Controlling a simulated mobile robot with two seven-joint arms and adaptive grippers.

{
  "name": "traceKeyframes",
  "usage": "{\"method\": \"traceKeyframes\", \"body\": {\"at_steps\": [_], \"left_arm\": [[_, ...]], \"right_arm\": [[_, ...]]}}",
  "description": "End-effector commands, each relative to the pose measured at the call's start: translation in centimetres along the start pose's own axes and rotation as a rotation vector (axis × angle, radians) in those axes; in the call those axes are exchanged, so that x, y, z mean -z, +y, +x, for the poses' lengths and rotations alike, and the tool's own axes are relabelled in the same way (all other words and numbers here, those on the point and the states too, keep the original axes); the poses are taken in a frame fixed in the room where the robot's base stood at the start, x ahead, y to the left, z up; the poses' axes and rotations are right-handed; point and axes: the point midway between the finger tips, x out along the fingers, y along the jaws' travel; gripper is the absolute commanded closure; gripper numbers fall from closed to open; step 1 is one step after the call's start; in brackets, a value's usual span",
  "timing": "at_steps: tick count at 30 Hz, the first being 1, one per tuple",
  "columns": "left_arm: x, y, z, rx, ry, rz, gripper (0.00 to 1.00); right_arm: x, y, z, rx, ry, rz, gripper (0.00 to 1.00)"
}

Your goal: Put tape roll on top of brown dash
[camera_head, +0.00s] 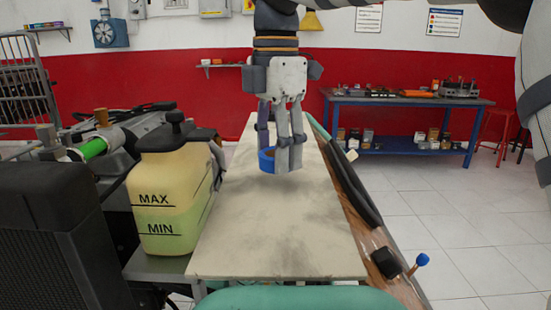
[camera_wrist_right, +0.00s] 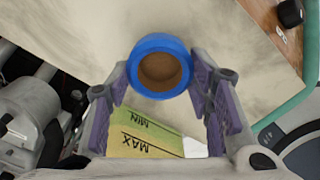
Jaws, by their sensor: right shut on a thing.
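The tape roll (camera_head: 267,160) is a blue ring with a brown inside. My right gripper (camera_head: 281,165) is shut on it, above the pale tabletop. In the right wrist view, the roll (camera_wrist_right: 160,42) sits between the two fingertips of the gripper (camera_wrist_right: 160,80), its hole facing the camera. The brown dash (camera_head: 376,238) is a wood-brown panel along the right side of the table, and its corner shows in the right wrist view (camera_wrist_right: 262,14). My left gripper is not in view.
A yellowish reservoir marked MAX and MIN (camera_head: 165,200) stands left of the bare tabletop (camera_head: 270,245). A dark bar (camera_head: 355,190), a black block (camera_head: 386,262) and a blue-tipped knob (camera_head: 421,260) lie along the dash. A blue workbench (camera_head: 400,125) stands behind.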

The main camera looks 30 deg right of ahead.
Motion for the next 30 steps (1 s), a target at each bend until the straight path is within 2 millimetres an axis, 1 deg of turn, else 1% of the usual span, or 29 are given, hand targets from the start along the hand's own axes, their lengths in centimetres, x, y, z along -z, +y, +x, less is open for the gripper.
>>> {"method": "traceKeyframes", "body": {"at_steps": [2,4,14,15,17,18,26,29,30], "left_arm": [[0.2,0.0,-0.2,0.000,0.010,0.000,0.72],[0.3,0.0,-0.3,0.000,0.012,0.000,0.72],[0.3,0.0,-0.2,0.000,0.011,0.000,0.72],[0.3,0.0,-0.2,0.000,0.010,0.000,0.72],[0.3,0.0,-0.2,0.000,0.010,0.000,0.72],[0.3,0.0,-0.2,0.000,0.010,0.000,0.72],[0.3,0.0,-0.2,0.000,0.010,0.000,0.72],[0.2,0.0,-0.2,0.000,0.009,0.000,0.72],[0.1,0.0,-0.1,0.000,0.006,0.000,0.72]], "right_arm": [[0.0,-0.1,1.3,0.001,0.000,0.000,0.77],[0.0,-0.1,2.1,0.000,0.001,0.000,0.77],[0.0,0.0,2.7,0.000,0.000,0.001,0.77],[0.0,0.0,2.7,0.000,0.000,0.001,0.51],[0.0,0.0,2.7,0.000,0.000,0.001,0.37],[0.0,0.0,2.7,0.000,-0.001,0.001,0.33],[0.0,0.0,2.7,0.000,-0.001,0.001,0.33],[0.0,0.1,2.2,0.000,-0.001,0.001,0.33],[-0.1,0.1,1.6,-0.001,-0.001,0.002,0.33]]}}
